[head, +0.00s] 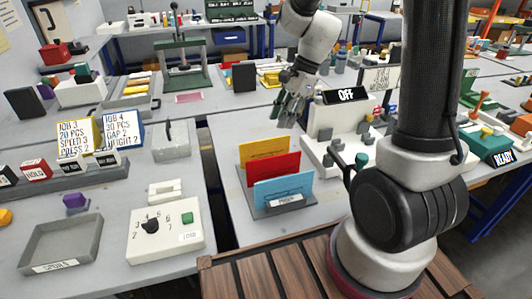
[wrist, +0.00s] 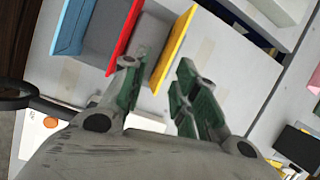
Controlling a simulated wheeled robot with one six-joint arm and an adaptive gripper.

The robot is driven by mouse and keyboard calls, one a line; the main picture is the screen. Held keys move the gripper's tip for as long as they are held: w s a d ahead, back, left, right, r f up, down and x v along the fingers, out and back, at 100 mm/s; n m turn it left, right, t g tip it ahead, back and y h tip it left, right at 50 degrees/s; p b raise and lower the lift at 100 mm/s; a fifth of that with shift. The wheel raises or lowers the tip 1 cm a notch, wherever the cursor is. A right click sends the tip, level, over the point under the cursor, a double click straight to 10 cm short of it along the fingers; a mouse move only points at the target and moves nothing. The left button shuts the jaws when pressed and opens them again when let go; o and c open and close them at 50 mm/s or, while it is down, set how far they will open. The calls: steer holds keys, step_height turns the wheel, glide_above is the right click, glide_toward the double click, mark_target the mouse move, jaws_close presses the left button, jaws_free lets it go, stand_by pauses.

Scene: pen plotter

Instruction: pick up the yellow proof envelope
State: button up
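The yellow proof envelope (head: 264,150) stands upright at the back of a grey rack (head: 306,202) on the right-hand table, behind a red envelope (head: 273,172) and a blue one (head: 284,191). My gripper (head: 285,112) is above and behind the rack, pointing down. In the wrist view my gripper (wrist: 160,85) is open, its green-padded fingers apart. There the yellow envelope's edge (wrist: 173,48) shows between the finger directions, with the red envelope (wrist: 125,35) near the left finger and the blue envelope (wrist: 73,27) farther left. Contact with any envelope cannot be told.
A white control panel (head: 318,150) with an OFF sign (head: 346,95) stands right of the rack. A white dial box (head: 167,230) and a grey tray (head: 62,246) are on the left table, across a gap. Bare tabletop lies left of the rack.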

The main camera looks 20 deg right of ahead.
mark_target(265, 143)
steer(key=a+f, duration=0.1)
steer(key=f, duration=0.2)
steer(key=w+a+f+m, duration=0.1)
steer(key=a+f, duration=0.1)
steer(key=f, duration=0.1)
steer(key=w+a+f+m, duration=0.1)
steer(key=f, duration=0.3)
steer(key=shift+w+a, duration=0.2)
steer(key=shift+a, duration=0.2)
jaws_close()
